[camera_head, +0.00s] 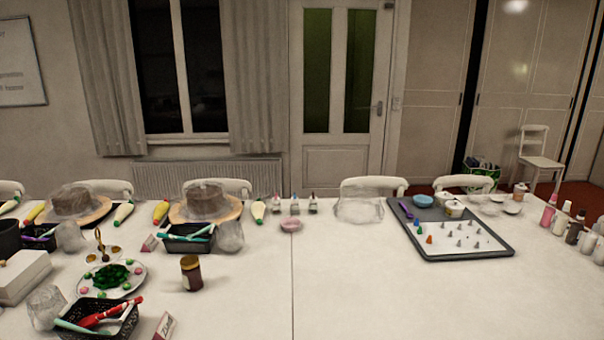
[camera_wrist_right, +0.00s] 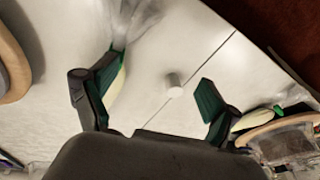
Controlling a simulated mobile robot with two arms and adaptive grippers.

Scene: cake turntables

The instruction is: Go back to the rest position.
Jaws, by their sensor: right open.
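My right gripper (camera_wrist_right: 160,78) shows in the right wrist view, with its two dark, green-padded fingers spread wide apart. A small white cylinder (camera_wrist_right: 174,82) shows in the gap between them, over the white table; neither finger touches it in the picture. A cream-coloured shape lies behind the left finger, and I cannot tell whether it is a piping bag. Neither of my grippers shows in the head view. My left gripper is in no view.
In the head view, two cakes on wooden turntables (camera_head: 236,214) (camera_head: 104,215) stand at the table's left. A dark tray (camera_head: 461,253) with small cones lies right, a brown jar (camera_head: 191,274) near the middle. The table's front middle (camera_head: 340,300) is clear.

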